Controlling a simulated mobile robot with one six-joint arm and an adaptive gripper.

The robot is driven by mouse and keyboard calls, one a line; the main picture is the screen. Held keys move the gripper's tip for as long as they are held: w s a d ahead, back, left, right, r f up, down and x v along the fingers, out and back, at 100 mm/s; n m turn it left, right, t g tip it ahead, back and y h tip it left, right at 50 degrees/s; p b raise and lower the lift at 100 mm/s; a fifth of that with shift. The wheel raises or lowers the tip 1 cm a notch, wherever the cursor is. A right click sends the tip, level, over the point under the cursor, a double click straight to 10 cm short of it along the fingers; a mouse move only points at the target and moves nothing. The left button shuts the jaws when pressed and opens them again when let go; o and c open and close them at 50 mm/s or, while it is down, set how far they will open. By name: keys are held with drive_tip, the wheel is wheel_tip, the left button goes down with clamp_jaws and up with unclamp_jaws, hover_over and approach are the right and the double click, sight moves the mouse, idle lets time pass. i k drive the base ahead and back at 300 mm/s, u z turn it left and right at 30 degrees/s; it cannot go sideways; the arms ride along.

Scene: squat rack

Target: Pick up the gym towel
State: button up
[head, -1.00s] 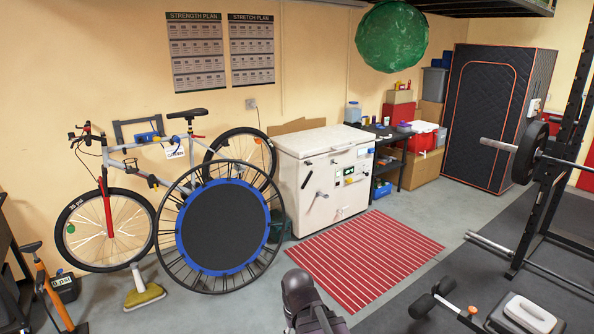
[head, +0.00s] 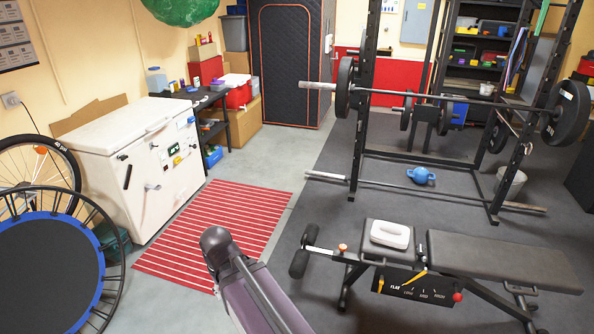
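A white, folded-looking item (head: 390,235) with rounded corners lies on the seat end of the weight bench (head: 490,258). It may be the gym towel, but I cannot tell for sure at this size. Part of my arm shows at the bottom centre, in front of the striped mat and left of the bench. My gripper's fingers do not show.
A squat rack (head: 361,105) with a loaded barbell (head: 420,94) stands behind the bench. A blue kettlebell (head: 421,176) and a bucket (head: 512,184) are on the floor. A red striped mat (head: 225,215) lies before a white chest (head: 165,190). A trampoline (head: 50,270) is at left.

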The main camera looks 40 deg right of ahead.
sight(390, 235)
drive_tip(key=z, duration=0.5)
drive_tip(key=i, duration=0.75)
drive_tip(key=z, duration=0.45)
drive_tip(key=i, duration=0.6)
drive_tip(key=z, duration=0.3)
